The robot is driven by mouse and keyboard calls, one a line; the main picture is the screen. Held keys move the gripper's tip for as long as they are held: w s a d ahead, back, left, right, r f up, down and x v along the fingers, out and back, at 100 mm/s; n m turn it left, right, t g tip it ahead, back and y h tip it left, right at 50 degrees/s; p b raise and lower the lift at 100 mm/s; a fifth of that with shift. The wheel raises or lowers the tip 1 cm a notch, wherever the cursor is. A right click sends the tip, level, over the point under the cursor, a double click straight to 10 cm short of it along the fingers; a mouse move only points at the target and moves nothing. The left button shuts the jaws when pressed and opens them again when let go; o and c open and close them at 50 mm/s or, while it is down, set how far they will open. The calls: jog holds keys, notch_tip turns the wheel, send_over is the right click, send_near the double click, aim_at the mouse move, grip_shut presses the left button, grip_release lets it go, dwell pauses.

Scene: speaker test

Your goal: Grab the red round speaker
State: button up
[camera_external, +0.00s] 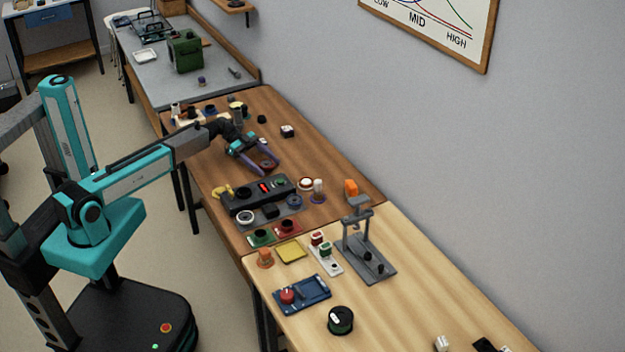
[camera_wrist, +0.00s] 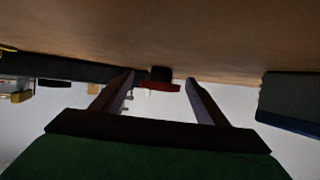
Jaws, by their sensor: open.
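A small red round speaker (camera_external: 267,165) with a dark middle sits on the brown table, between the fingertips of my gripper (camera_external: 268,169). In the wrist view the red speaker (camera_wrist: 159,87) shows at the far end of the gap between the two fingers of my gripper (camera_wrist: 159,78), with a dark part at the tabletop side. My gripper is open, with a finger on each side of it. Space shows between the speaker and both fingers in the wrist view. I cannot tell its exact depth relative to the fingertips.
A black device (camera_external: 258,196) with round parts stands nearer the camera, with several small parts around it. The brown table (camera_external: 325,165) is bare toward the wall. A grey press stand (camera_external: 358,240) stands on the lighter table.

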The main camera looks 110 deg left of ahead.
aim_at(265, 163)
jog(key=c, duration=1.2)
jog(key=shift+r, duration=0.1)
jog(key=shift+c, duration=0.2)
jog(key=shift+r+b, duration=0.3)
jog(key=shift+r, duration=1.2)
jog(key=shift+s+d+r, duration=0.15)
jog(key=shift+d+r, duration=0.05)
jog(key=s+d, duration=0.3)
jog(key=d, duration=0.1)
jog(key=s+d+r+b, duration=0.1)
jog(key=s+d, duration=0.6)
jog(key=shift+s+d+r+b, duration=0.1)
jog(key=shift+d+r+b, duration=0.2)
jog(key=shift+b, duration=0.1)
